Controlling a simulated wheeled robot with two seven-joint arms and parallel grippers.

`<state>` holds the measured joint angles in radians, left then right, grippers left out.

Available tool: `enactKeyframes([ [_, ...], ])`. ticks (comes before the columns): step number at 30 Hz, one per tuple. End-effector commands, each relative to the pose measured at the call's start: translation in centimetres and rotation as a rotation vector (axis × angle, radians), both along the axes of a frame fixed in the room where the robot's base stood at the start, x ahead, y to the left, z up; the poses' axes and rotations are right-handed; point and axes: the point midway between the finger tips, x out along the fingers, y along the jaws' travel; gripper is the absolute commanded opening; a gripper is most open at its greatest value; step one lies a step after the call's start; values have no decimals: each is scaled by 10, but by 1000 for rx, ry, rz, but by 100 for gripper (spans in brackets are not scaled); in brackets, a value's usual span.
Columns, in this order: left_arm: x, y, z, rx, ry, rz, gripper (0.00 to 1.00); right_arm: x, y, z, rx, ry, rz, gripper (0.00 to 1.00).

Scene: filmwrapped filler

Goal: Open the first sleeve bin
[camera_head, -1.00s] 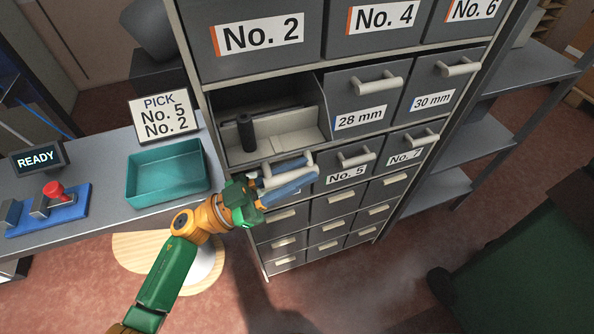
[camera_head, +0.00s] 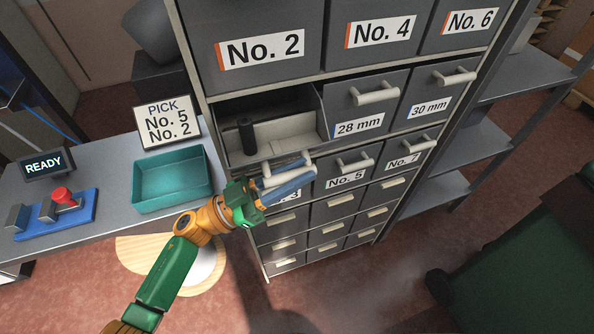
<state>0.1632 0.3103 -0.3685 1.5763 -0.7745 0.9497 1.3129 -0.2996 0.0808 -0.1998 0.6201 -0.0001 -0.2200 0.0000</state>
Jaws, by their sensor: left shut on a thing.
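My left gripper (camera_head: 284,187) is shut on a light bar handle (camera_head: 297,165) at the front of the bin labelled with a 3 (camera_head: 291,196), whose label it partly covers. That bin's front looks in line with its row. Bin No. 5 (camera_head: 345,178) is just to the right, with its handle free and its front closed. Bin No. 2 (camera_head: 259,48) is closed in the top row. The sign (camera_head: 167,121) reads PICK No. 5, No. 2. My right gripper is not in view.
An open-fronted compartment above my left gripper holds a dark cylinder (camera_head: 246,136). Bins 28 mm (camera_head: 359,126) and 30 mm (camera_head: 430,106) are closed.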

Motion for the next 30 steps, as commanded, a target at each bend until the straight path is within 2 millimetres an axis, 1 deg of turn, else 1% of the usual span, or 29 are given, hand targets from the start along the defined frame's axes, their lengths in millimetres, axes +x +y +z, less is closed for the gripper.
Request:
enactKeyframes([
  [5,0,0,-1,-1,-3,2,0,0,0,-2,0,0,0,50],
  [6,0,0,-1,-1,-2,2,35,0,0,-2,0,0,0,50],
  [7,0,0,-1,-1,-2,2,37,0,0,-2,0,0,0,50],
  [15,0,3,-3,-1,-2,2,37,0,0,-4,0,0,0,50],
  [17,-3,9,-9,2,-2,3,37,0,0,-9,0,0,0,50],
  [21,-12,37,-24,3,-1,3,37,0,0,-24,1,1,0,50],
  [24,-17,53,-29,3,-1,3,37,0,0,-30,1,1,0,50],
  [27,-20,61,-30,2,-2,2,37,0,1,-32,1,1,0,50],
  [30,-21,63,-29,0,-4,2,37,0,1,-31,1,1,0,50],
])
